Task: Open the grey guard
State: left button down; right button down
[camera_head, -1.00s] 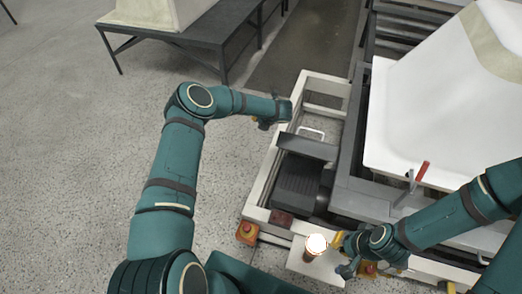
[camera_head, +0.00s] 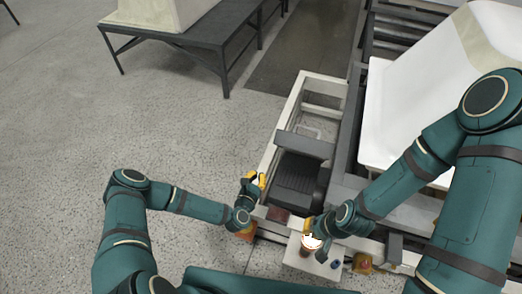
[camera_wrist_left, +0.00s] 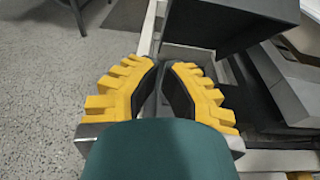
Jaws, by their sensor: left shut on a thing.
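The grey guard (camera_head: 304,145) is a flat grey panel across the pale machine frame, above a dark ribbed unit. A pale handle (camera_head: 314,128) shows just behind it. A grey panel, seemingly the guard (camera_wrist_left: 225,20), also fills the upper right of the left wrist view. My left gripper (camera_head: 258,181) is at the frame's left rail, in front of the guard and apart from it. Its yellow fingers (camera_wrist_left: 163,68) are closed together in the left wrist view; what is between them is hidden. My right gripper (camera_head: 309,228) is beside the lit lamp; its jaw state is unclear.
The lit lamp (camera_head: 311,242) stands on a pale control panel (camera_head: 325,267) at the front. A white tub shell (camera_head: 405,110) stands at right. Floor at left is open.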

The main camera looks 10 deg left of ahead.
pick_arm(q)
jog(key=w+d+r, duration=0.1)
jog(key=w+d, duration=0.1)
jog(key=w, duration=1)
jog(key=shift+w+d+b, duration=0.3)
jog(key=shift+d+b, duration=0.1)
jog(key=shift+r, duration=0.1)
